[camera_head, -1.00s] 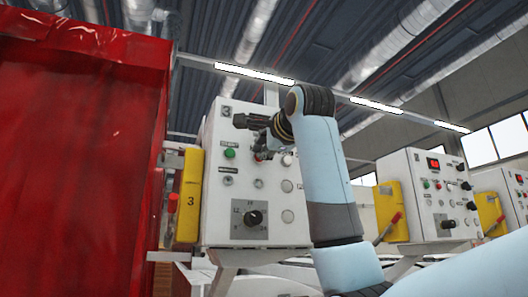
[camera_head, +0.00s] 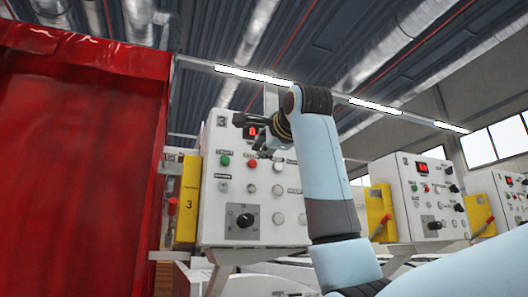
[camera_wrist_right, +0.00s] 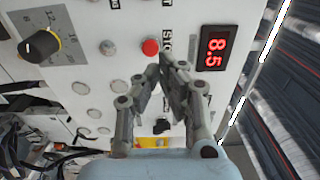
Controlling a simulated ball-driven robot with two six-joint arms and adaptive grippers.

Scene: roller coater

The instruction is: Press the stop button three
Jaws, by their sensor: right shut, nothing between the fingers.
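The white control box marked 3 (camera_head: 280,235) stands in the middle of the head view. Its red stop button (camera_head: 251,162) shows just left of my right gripper (camera_head: 264,153), beside a green button (camera_head: 225,160). In the right wrist view the red button (camera_wrist_right: 150,47) lies just beyond the fingertips of my right gripper (camera_wrist_right: 161,63), with a small visible gap in the picture. Whether the fingers touch the panel cannot be told. The right gripper is shut and empty. My left gripper is not in view.
A lit red display (camera_wrist_right: 216,48) reads 8.5 in the wrist view. A black dial (camera_head: 245,220) sits low on the box. A yellow side box (camera_head: 188,200) and a red curtain (camera_head: 80,150) are at left. Similar control boxes (camera_head: 425,195) stand at right.

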